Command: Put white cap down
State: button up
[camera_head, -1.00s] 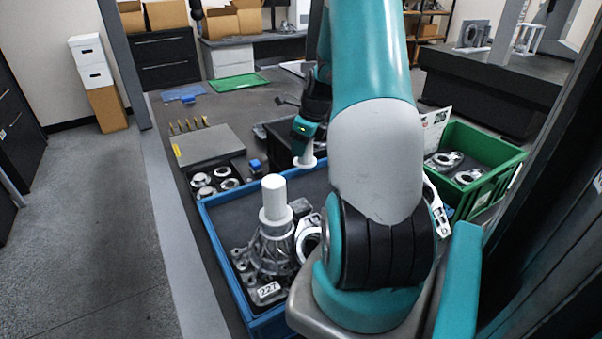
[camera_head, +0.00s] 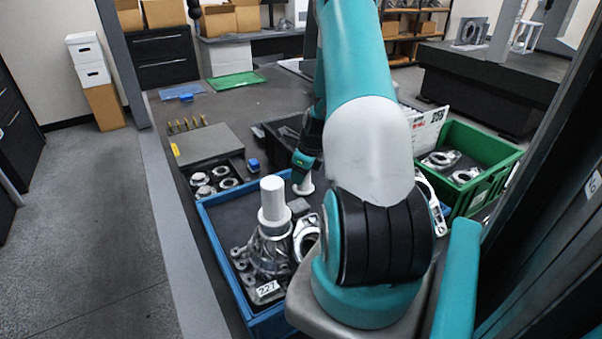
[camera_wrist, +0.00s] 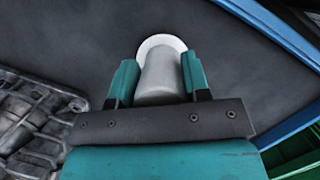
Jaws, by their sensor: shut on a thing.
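The white cap (camera_wrist: 160,75) is held between the two teal fingers of my gripper (camera_wrist: 158,82) in the wrist view. Its wide white rim faces away from the gripper. In the head view the cap (camera_head: 304,188) shows below my gripper (camera_head: 302,172), over the dark floor of the blue tray (camera_head: 213,229). I cannot tell whether the cap touches the tray floor. My arm hides part of the tray's right side.
A metal housing (camera_head: 268,253) topped by a white cylinder (camera_head: 273,199) stands in the tray near the cap. Metal parts (camera_wrist: 35,118) lie left in the wrist view. A green crate (camera_head: 485,187) stands right. Bare tray floor (camera_wrist: 75,45) surrounds the cap.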

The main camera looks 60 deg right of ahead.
jog(key=o, duration=0.9)
jog(key=b+v, duration=0.2)
jog(key=v, duration=1)
jog(key=w+a+r+n+y, duration=0.1)
jog(key=w+a+r+n, duration=0.2)
jog(key=a+n, duration=0.4)
jog(key=w+a+r+n, duration=0.2)
jog(key=a+n, duration=0.2)
jog(key=a, duration=0.5)
jog(key=w+a+r+n+y, duration=0.1)
jog(key=w+a+r+n, duration=0.2)
jog(key=a+n, duration=0.4)
jog(key=s+a+r+n+g+y, duration=0.1)
jog(key=s+a+r+n, duration=0.1)
jog(key=s+a+n, duration=0.6)
jog(key=s+a+r+n+g+y, duration=0.1)
jog(key=s+a+n, duration=0.7)
jog(key=a+n, duration=0.8)
jog(key=shift+s+a+r+g, duration=0.3)
jog(key=shift+a+r+g, duration=0.25)
jog(key=shift+r, duration=0.35)
